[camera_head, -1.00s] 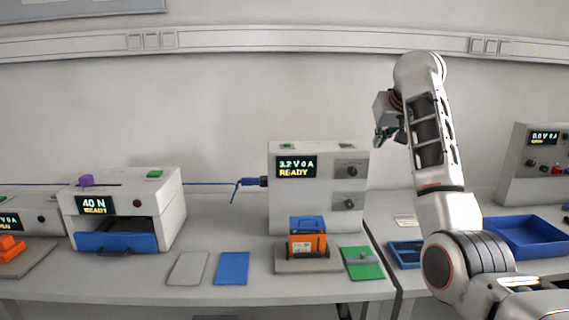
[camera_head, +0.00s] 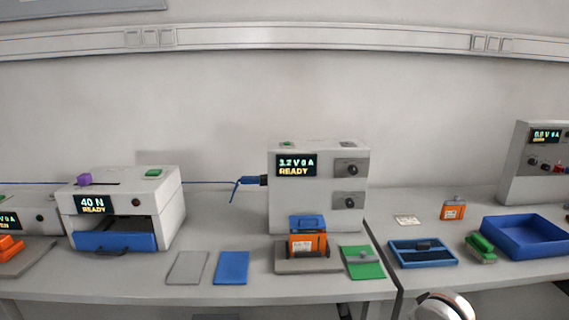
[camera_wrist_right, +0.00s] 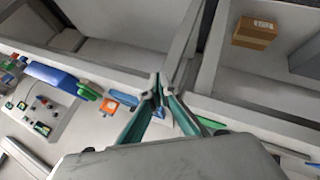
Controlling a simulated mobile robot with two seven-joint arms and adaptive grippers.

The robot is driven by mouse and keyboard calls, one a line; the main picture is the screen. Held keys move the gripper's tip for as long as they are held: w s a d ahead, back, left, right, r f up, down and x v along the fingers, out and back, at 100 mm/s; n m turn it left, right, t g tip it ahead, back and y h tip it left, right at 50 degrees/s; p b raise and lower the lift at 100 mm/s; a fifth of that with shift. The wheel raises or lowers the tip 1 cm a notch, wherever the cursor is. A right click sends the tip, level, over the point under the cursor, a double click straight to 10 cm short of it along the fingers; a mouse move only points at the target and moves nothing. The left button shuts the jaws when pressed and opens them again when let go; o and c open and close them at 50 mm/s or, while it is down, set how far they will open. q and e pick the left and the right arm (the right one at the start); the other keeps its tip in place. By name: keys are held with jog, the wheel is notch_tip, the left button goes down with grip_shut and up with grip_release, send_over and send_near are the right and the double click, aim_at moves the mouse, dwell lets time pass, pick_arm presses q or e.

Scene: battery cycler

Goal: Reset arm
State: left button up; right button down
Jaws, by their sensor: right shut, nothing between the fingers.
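My right gripper (camera_wrist_right: 158,92) shows in the right wrist view with its two teal fingers meeting at the tips, shut and empty. It hangs in free air away from the bench things. In the head view only a rounded white piece of my arm shows at the bottom edge; no gripper shows there. My left gripper is in neither view. The battery cycler (camera_head: 318,190) stands upright on the bench and its display reads 3.2 V 0 A READY. An orange battery with a blue top (camera_head: 307,240) sits on a grey plate in front of it.
The white press (camera_head: 125,205) reads 40 N READY, with its blue front (camera_head: 114,242). Grey (camera_head: 187,267) and blue (camera_head: 232,267) pads lie between. At right are a green pad (camera_head: 363,267), a shallow blue tray (camera_head: 422,260), a small orange battery (camera_head: 453,208), a green object (camera_head: 480,247) and a blue bin (camera_head: 527,255).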

jog(key=s+f+n, duration=0.2)
jog(key=s, duration=1.1)
jog(key=s+f+n, duration=0.2)
jog(key=s, duration=1.1)
jog(key=w+a+f+m+t+y, duration=0.1)
jog(key=a+f+y, duration=0.5)
jog(key=a+f, duration=0.8)
jog(key=shift+a+f+m+t, duration=0.15)
jog(key=shift+f+m+t, duration=0.8)
jog(key=shift+f, duration=0.45)
